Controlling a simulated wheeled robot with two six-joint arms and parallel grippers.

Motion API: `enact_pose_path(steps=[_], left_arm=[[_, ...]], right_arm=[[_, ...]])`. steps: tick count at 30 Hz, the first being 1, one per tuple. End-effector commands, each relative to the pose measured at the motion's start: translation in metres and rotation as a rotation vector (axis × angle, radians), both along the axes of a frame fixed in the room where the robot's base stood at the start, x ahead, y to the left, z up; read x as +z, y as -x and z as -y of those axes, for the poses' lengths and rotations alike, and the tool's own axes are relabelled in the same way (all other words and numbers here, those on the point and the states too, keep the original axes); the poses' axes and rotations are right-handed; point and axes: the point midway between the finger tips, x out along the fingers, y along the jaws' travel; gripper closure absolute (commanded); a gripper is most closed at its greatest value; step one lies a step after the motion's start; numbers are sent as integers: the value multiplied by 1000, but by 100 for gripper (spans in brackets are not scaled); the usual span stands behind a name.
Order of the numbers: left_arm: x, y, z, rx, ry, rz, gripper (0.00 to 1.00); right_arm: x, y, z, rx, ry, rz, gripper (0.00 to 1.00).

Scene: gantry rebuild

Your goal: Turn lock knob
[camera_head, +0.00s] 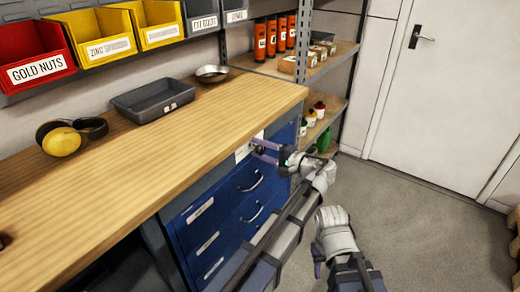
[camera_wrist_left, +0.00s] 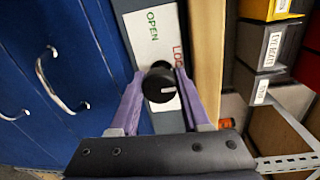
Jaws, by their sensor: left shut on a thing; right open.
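The lock knob (camera_wrist_left: 158,86) is round and black with a short white mark toward its right side in the left wrist view. It sits on a white label plate (camera_wrist_left: 150,30) with green "OPEN" and partly hidden red lettering. My left gripper (camera_head: 263,150) is at the upper right of the blue drawer cabinet (camera_head: 222,215), just below the bench top. Its purple fingers are shut on the knob, one on each side. In the head view the knob is hidden by the gripper. My right gripper (camera_head: 318,268) is open and empty, low over the floor; it is partly visible.
A shelf rack (camera_head: 345,50) stands beyond the bench. Open floor (camera_head: 430,230) lies to the right, before a white door (camera_head: 450,90).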

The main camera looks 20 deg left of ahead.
Motion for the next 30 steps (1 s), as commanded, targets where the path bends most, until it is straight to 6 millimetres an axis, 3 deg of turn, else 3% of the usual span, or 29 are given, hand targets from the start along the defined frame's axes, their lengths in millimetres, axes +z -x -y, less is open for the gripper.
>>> enact_pose_path(steps=[21,22,30], left_arm=[[-1,0,0,1,-17,-63,100],[-1,0,0,1,-17,-63,51],[-1,0,0,0,-20,-61,24]], right_arm=[[0,0,0,0,0,0,60],[0,0,0,0,0,0,60],[0,0,0,0,0,0,60]])
